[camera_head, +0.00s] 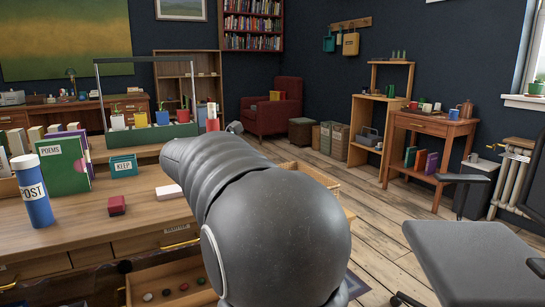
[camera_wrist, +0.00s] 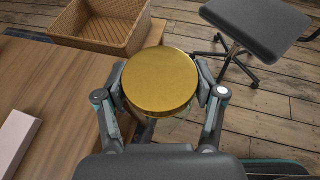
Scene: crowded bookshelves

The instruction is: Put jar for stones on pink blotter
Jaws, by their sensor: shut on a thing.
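My gripper (camera_wrist: 160,88) is shut on a jar with a round gold lid (camera_wrist: 160,78) in the wrist view. The lid faces the camera, and a bit of clear glass (camera_wrist: 176,128) shows below it. The jar is held beyond the edge of a wooden desk (camera_wrist: 62,85), with the floor behind it. In the head view my arm hides the gripper and the jar.
A wicker basket (camera_wrist: 95,35) stands beyond the jar; a grey stool (camera_wrist: 258,28) is to the right. A pale block (camera_wrist: 15,138) lies on the desk. The head view shows a blue POST tube (camera_head: 33,190), red box (camera_head: 116,205) and open drawer (camera_head: 150,275) with several stones.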

